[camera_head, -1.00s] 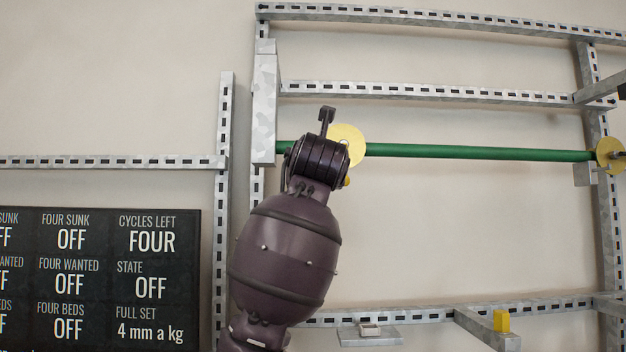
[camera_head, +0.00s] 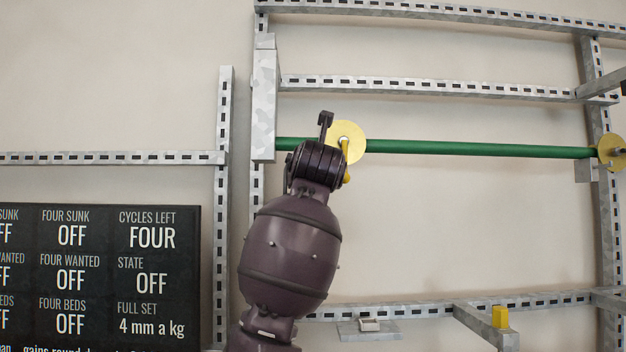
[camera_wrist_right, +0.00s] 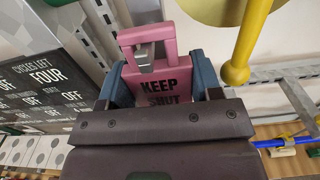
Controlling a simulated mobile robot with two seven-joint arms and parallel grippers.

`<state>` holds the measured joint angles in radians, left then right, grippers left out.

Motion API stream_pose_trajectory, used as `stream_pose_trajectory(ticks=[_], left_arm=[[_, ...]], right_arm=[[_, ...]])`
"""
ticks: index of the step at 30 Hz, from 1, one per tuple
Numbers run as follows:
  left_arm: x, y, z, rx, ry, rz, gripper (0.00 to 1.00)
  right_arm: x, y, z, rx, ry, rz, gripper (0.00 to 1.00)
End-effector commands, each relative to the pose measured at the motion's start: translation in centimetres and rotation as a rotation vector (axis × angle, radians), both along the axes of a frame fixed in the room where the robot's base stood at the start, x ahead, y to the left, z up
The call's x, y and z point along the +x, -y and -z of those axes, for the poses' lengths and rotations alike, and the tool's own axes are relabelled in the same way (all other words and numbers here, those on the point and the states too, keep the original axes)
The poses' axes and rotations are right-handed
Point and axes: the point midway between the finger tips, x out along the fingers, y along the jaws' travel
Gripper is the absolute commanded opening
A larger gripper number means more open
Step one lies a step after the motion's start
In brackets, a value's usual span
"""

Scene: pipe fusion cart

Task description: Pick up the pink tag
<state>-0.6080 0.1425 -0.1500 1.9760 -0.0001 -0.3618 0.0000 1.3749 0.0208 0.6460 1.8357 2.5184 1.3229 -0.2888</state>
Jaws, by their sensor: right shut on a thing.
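The pink tag (camera_wrist_right: 160,84) shows in the right wrist view, with "KEEP SHUT" in dark letters and an open loop at its top. My right gripper (camera_wrist_right: 163,87) is shut on it, one blue finger at each side. A grey metal piece (camera_wrist_right: 145,55) shows at the tag's loop; I cannot tell whether the loop still hangs on it. In the head view my purple arm (camera_head: 292,245) reaches up to the left end of the green pipe (camera_head: 450,148) and hides the tag and fingertips. My left gripper is in neither current view.
A yellow disc (camera_head: 351,136) with a yellow lever (camera_head: 346,160) is close to the right of my gripper. A slotted metal frame (camera_head: 430,90) surrounds the pipe. A dark status board (camera_head: 100,275) is at lower left. The wall below the pipe is open.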

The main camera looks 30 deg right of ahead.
Motion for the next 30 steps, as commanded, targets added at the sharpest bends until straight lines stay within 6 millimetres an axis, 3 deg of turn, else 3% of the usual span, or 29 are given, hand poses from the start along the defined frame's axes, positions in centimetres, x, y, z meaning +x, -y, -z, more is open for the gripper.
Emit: stream_pose_trajectory(ticks=[8, 17, 30], left_arm=[[0.0, 0.0, 0.6, 0.000, 0.000, 0.000, 0.43], [0.5, 0.1, 1.6, -0.001, 0.008, 0.002, 0.43], [0.8, 0.2, 1.1, -0.001, 0.021, 0.004, 0.43]], right_arm=[[-0.1, 0.0, -1.3, 0.000, 0.002, 0.000, 0.36], [-3.6, -2.2, -1.3, 0.000, 0.002, -0.001, 0.36], [-3.5, -2.1, -9.5, -0.001, 0.003, 0.000, 0.36]])
